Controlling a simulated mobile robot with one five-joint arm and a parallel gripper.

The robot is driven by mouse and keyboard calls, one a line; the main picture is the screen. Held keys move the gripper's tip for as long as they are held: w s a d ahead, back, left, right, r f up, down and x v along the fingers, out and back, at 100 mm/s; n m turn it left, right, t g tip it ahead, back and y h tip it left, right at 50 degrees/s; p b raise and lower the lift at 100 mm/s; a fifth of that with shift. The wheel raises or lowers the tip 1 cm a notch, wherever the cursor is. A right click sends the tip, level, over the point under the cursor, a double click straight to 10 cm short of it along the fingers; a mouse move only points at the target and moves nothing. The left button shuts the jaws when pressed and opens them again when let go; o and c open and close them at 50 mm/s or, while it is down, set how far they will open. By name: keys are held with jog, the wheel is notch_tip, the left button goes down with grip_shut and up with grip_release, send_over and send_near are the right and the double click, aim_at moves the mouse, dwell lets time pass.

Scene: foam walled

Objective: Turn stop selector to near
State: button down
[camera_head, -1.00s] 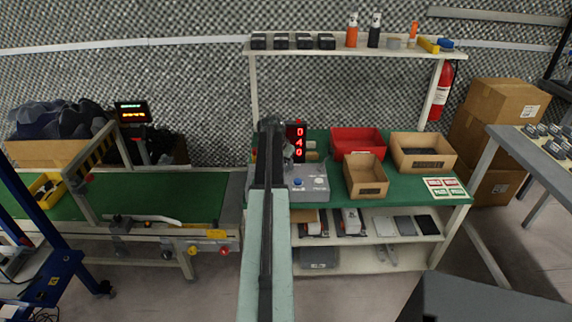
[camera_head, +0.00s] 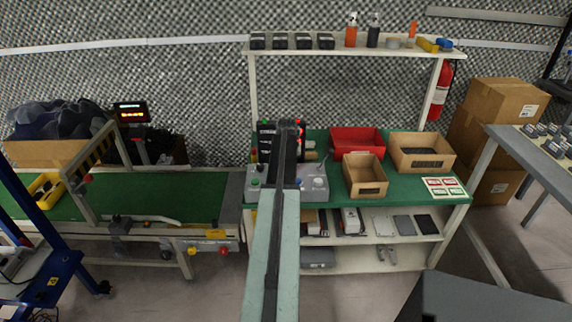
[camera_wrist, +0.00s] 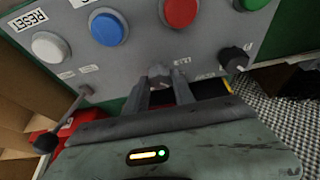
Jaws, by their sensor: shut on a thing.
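The grey control box (camera_head: 316,190) stands on the green bench in the head view. It also shows in the wrist view (camera_wrist: 125,62), with white, blue, red and green round buttons. My gripper (camera_wrist: 166,88) is shut on a small dark selector knob (camera_wrist: 159,72) on the panel, between the red button (camera_wrist: 180,10) and the lower edge. A second black knob (camera_wrist: 235,58) sits to its right, apart from the fingers. The labels by the knobs are too small and turned to read surely. In the head view my arm hides the gripper and the knob.
A lever with a black ball (camera_wrist: 46,142) sticks out at the left of the wrist view. A red bin (camera_head: 357,140) and cardboard boxes (camera_head: 366,177) stand right of the control box. A shelf (camera_head: 350,49) runs above the bench. A conveyor (camera_head: 150,195) lies to the left.

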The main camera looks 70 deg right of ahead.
dwell(0.4)
jog(key=c, duration=1.1)
grip_release()
jog(key=shift+o, duration=0.2)
jog(key=p+v, duration=0.7)
jog(key=shift+r, duration=0.35)
jog(key=shift+s+a, duration=0.1)
jog(key=shift+a, duration=0.05)
